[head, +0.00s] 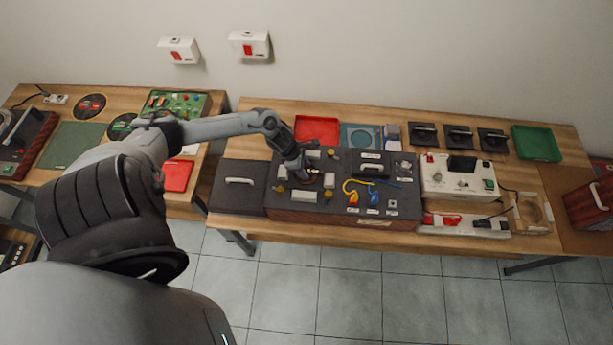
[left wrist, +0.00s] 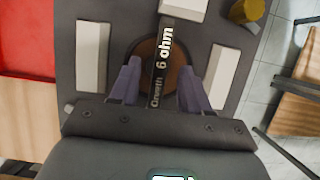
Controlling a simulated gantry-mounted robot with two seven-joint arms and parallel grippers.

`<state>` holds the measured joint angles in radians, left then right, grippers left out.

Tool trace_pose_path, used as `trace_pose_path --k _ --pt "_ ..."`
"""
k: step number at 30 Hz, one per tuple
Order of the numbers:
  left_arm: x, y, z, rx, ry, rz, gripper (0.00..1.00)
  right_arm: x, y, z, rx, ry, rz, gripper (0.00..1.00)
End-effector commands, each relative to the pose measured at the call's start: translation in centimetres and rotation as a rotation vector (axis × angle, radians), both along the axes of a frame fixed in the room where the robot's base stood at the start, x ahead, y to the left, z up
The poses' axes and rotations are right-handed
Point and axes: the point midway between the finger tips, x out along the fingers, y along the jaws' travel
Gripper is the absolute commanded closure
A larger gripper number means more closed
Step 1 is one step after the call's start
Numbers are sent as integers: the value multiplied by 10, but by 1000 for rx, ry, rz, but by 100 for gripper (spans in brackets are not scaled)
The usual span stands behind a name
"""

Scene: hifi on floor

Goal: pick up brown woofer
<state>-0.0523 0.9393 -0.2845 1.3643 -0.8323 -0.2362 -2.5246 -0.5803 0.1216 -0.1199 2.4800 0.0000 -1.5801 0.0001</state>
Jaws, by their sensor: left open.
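The brown woofer (left wrist: 178,62) is a round brown disc in the dark panel, seen in the left wrist view. A dark bar (left wrist: 157,88) lettered "6 ohm" crosses its middle. My left gripper (left wrist: 156,76) is open, with one finger on each side of the woofer. I cannot tell whether the fingers touch it. In the head view my left gripper (head: 304,174) is low over the left part of the dark panel box (head: 335,208), and it mostly hides the woofer. My right gripper is not in view.
White blocks (left wrist: 92,55) and a yellow knob (left wrist: 246,11) stand on the panel close around the gripper. A grey lid with a handle (head: 229,196) is left of the box. A red tray (head: 317,127) lies behind, and a white device (head: 462,182) stands right.

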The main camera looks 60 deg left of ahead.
Motion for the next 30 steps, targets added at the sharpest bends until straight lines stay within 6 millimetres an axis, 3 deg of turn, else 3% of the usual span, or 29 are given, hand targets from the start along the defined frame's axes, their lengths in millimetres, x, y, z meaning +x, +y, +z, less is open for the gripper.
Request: trace_pose_path --k 6,15,24,30 --pt "6 -4 -18 0 0 2 53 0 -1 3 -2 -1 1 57" --pt "7 -4 -21 2 0 -1 53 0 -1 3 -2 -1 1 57" --pt "7 -4 -21 1 1 0 98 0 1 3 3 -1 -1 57" --pt "7 -5 -21 1 1 0 100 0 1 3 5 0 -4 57"
